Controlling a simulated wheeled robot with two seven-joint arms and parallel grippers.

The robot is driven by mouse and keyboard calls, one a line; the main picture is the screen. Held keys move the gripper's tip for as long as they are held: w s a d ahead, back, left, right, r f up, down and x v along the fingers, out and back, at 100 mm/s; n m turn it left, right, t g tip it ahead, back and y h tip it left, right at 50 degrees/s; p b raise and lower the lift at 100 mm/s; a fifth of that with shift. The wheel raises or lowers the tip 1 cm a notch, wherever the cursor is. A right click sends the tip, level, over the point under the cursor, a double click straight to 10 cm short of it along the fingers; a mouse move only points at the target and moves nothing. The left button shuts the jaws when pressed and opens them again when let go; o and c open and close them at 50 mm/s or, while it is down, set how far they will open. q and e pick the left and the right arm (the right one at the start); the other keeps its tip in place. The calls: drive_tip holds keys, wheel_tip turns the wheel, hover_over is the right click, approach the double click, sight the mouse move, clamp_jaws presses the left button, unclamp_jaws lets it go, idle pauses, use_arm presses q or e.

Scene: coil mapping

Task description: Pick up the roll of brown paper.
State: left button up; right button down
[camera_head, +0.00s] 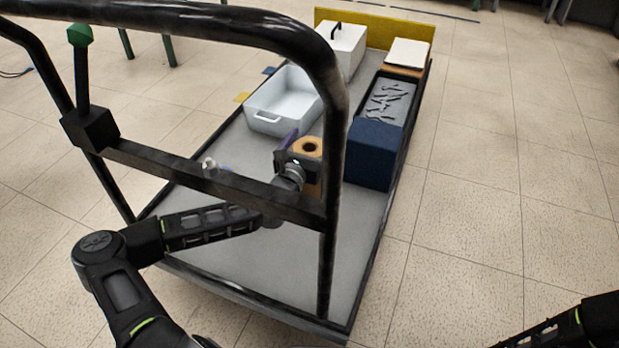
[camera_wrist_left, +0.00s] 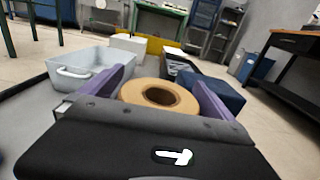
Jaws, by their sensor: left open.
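The roll of brown paper (camera_head: 309,146) stands upright on the grey cart bed, its round hollow end facing up. In the left wrist view the roll (camera_wrist_left: 158,96) sits between the two purple fingers of my left gripper (camera_wrist_left: 162,92), with a finger on each side. My left gripper (camera_head: 298,150) is open around the roll in the head view. Whether the fingers touch the roll I cannot tell. The lower part of the roll is partly hidden by the gripper and the cart's handle frame. My right gripper is out of view; only part of my right arm shows at the lower right.
A white tub (camera_head: 284,101) stands behind and left of the roll, and a dark blue box (camera_head: 371,154) stands to its right. A grey bin (camera_head: 388,102), white box (camera_head: 343,50) and yellow panel (camera_head: 385,34) lie farther back. The black handle frame (camera_head: 330,240) crosses in front.

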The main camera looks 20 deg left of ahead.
use_arm(q)
drive_tip(key=shift+c, duration=0.2)
idle(0.4)
drive_tip(key=shift+r, duration=0.1)
drive_tip(key=c, duration=2)
drive_tip(key=shift+r, duration=0.2)
drive_tip(key=shift+s+r+p, duration=0.1)
drive_tip(key=shift+r+p, duration=1.3)
drive_tip(key=shift+r, duration=0.25)
drive_tip(key=s+d+p, duration=0.1)
drive_tip(key=s+p, duration=0.4)
drive_tip(key=s, duration=1.2)
drive_tip(key=shift+s, duration=0.4)
drive_tip(key=shift+f, duration=0.1)
